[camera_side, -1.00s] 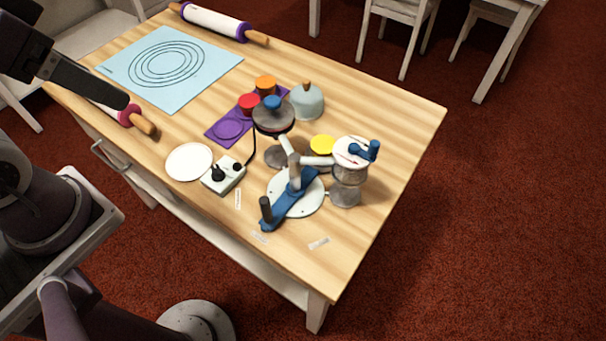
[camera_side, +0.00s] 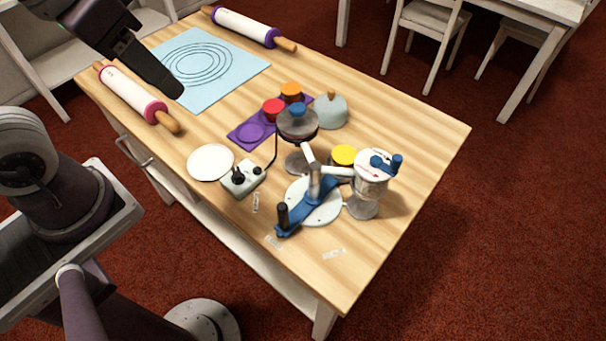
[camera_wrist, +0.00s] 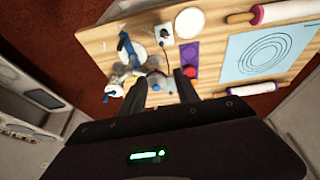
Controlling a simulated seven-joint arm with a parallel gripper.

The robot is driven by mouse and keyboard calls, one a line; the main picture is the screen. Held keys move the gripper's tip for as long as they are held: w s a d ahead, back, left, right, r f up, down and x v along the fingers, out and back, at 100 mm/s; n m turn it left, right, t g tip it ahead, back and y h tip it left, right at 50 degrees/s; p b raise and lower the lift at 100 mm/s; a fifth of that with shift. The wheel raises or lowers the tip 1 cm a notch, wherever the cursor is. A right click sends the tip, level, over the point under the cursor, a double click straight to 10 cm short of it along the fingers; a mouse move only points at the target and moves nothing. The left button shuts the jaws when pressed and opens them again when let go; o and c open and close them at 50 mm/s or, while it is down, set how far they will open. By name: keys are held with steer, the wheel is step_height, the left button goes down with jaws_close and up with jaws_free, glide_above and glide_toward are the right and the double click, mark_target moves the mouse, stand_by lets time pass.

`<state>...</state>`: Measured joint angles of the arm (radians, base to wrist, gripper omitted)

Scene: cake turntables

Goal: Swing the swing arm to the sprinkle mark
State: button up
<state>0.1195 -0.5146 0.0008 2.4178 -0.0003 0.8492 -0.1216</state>
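The blue swing arm (camera_side: 312,203) lies across a white round base plate (camera_side: 325,213) on the wooden table. A dark upright handle (camera_side: 282,215) stands at its front-left end, close to a small white label (camera_side: 273,242). Two other labels lie near it, one to the left (camera_side: 255,202) and one to the right (camera_side: 334,253); their writing is too small to read. The swing arm also shows in the wrist view (camera_wrist: 126,45). My gripper (camera_wrist: 160,79) is open and empty in the wrist view, its fingers apart. It is high above the table's far-left part, well away from the handle.
A crank-topped canister (camera_side: 373,167) stands right of the swing arm. Behind are a grey turntable with blue knob (camera_side: 297,123), a yellow lid (camera_side: 343,155) and a domed pot (camera_side: 331,111). A control box (camera_side: 243,179) and white plate (camera_side: 210,162) are left. The front-right table corner is clear.

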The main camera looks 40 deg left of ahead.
steer(key=w+d+f+g, duration=0.3)
steer(key=w+d+f, duration=0.2)
steer(key=d+f, duration=0.15)
steer(key=g, duration=0.1)
glide_above(282, 206)
step_height(282, 206, down, 8)
steer(key=shift+y, duration=0.3)
step_height(282, 206, down, 9)
steer(key=shift+f, duration=0.1)
jaws_close()
